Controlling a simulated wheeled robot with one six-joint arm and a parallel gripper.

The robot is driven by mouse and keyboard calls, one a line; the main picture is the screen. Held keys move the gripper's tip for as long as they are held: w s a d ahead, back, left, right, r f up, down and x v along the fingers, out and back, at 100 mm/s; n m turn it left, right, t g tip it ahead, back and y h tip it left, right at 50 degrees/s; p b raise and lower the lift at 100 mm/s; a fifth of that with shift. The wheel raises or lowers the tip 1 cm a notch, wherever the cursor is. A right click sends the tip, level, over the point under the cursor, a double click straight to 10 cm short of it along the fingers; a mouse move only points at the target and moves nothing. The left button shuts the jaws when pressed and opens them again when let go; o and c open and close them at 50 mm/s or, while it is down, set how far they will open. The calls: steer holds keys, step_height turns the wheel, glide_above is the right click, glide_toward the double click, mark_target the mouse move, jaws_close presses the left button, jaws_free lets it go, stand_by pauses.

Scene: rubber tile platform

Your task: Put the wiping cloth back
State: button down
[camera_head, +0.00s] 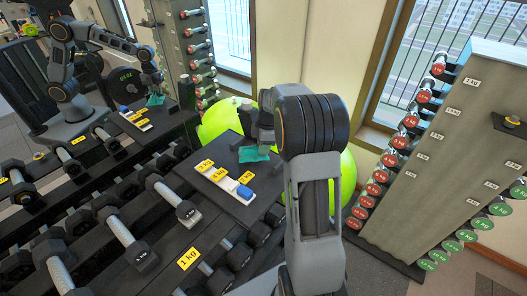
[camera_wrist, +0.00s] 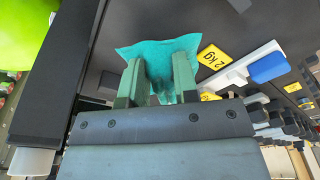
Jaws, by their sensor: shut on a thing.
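The teal wiping cloth (camera_head: 254,154) is at the far part of a dark flat platform (camera_head: 216,189), below my gripper (camera_head: 254,138). In the wrist view the cloth (camera_wrist: 157,52) is pinched between the two fingers of my gripper (camera_wrist: 158,78), its edges spreading out past the tips. I cannot tell whether the cloth touches the platform or hangs just above it. A white strip (camera_head: 227,181) with a blue block (camera_head: 244,192) on its near end lies on the platform beside the cloth. They also show in the wrist view, to the right of the cloth.
Yellow weight labels (camera_head: 204,166) sit along the strip. Racks of dumbbells (camera_head: 122,238) stand at the left and below. A large green ball (camera_head: 348,185) is behind my arm. A tall rack with red and green weights (camera_head: 450,150) stands at the right. My arm seems mirrored at upper left.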

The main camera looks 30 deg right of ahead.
steer(key=shift+w+d+f, duration=0.15)
steer(key=shift+w+f, duration=0.05)
steer(key=shift+f, duration=1.65)
steer(key=shift+f, duration=0.15)
steer(key=c, duration=0.9)
jaws_free()
